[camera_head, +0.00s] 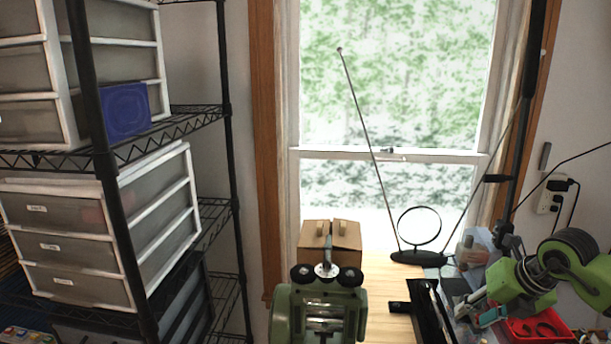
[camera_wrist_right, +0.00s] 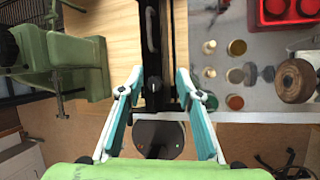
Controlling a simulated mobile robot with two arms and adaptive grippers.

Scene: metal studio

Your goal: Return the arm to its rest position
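My right arm (camera_head: 560,275), green with dark joints, reaches in from the right edge of the head view. Its right gripper (camera_head: 468,310) points left over the right part of the workbench. In the right wrist view the right gripper (camera_wrist_right: 159,76) has its two teal-and-white fingers spread apart, with nothing held between them. A long black tool (camera_wrist_right: 152,45) on the bench shows beyond and between the fingertips; I cannot tell the exact height above it. My left arm and left gripper are not in view.
A green rolling machine (camera_head: 318,310) stands on the wooden bench (camera_head: 385,290), left of the black tool (camera_head: 430,310). A round mirror stand (camera_head: 420,257) with antenna-like rods is behind. A red tray (camera_head: 540,327) lies under my arm. Wire shelves (camera_head: 215,205) with drawers stand left.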

